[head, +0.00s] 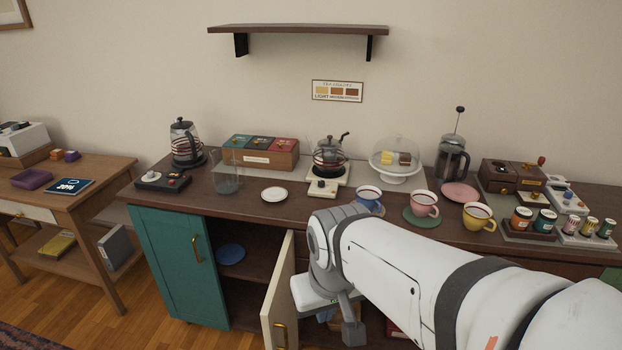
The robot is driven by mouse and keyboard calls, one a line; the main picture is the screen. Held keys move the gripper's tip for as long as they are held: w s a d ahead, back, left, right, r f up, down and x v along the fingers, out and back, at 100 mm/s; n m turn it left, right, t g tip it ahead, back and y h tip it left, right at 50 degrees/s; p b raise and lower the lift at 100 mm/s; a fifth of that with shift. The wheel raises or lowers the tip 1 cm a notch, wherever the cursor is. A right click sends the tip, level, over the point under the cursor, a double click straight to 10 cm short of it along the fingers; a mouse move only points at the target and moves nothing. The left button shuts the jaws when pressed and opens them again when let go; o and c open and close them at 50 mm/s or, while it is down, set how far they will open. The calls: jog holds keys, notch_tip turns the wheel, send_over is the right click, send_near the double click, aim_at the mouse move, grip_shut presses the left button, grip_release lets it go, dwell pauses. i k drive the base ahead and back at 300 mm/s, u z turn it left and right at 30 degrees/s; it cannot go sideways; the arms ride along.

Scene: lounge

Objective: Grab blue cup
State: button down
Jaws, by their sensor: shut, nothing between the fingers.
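The blue cup (369,197) stands upright on the dark wooden counter, in the middle of the head view. My gripper (353,333) hangs below and in front of the counter edge, near the open cabinet door. It is shut and empty, lower than the cup and apart from it. Just right of the blue cup are a pink cup (424,205) on a green coaster and a yellow cup (478,216).
Behind the cups are a glass-domed cake stand (397,176) and a French press (452,160). A teapot (330,157), a small white plate (274,194) and a clear glass (226,178) stand left. The open cream cabinet door (279,293) juts out below the counter.

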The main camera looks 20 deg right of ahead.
aim_at(369, 196)
jog(key=u, duration=1.4)
jog(key=k, duration=1.25)
jog(key=z, duration=1.2)
jog(key=i, duration=1.7)
jog(key=z, duration=0.1)
